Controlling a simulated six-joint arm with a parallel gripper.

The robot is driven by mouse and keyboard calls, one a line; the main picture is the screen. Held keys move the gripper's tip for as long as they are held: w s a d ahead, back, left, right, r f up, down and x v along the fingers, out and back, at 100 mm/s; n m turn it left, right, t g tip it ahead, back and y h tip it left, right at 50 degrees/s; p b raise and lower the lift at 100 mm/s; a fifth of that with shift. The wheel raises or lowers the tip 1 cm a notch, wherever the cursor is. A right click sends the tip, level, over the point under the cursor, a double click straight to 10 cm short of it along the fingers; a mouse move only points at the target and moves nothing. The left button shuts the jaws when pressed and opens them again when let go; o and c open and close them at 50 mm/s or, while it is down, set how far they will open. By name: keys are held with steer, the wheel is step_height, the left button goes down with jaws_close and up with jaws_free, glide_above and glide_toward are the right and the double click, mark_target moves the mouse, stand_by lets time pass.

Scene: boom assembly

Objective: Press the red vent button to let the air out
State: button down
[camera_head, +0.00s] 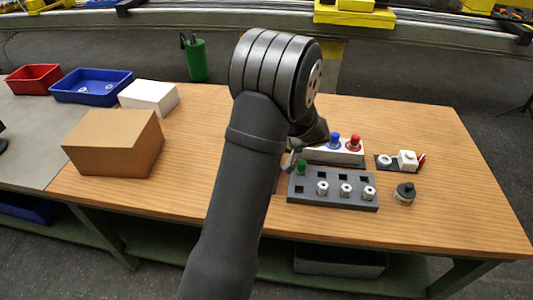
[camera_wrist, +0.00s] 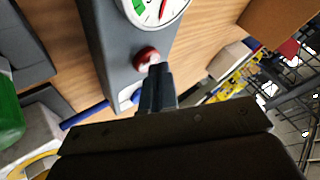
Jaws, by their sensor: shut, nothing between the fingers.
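In the wrist view, the red vent button (camera_wrist: 147,57) is a round red cap on a grey box (camera_wrist: 118,50), below a white dial gauge (camera_wrist: 152,8) with green and red marks. My gripper (camera_wrist: 158,70) is shut and empty. Its fingertips overlap the lower right part of the button in the picture; I cannot tell whether they touch it.
On the wooden table (camera_head: 440,130) stand a grey socket block (camera_head: 333,208) with white cylinders, a white block (camera_head: 333,155) with blue and red knobs, and a black round part (camera_head: 405,192). A cardboard box (camera_head: 113,143) is at the left. The table's right end is clear.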

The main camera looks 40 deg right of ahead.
steer(key=shift+r, duration=0.9)
steer(key=shift+r, duration=2.5)
steer(key=shift+f, duration=0.1)
step_height(320, 180, up, 4)
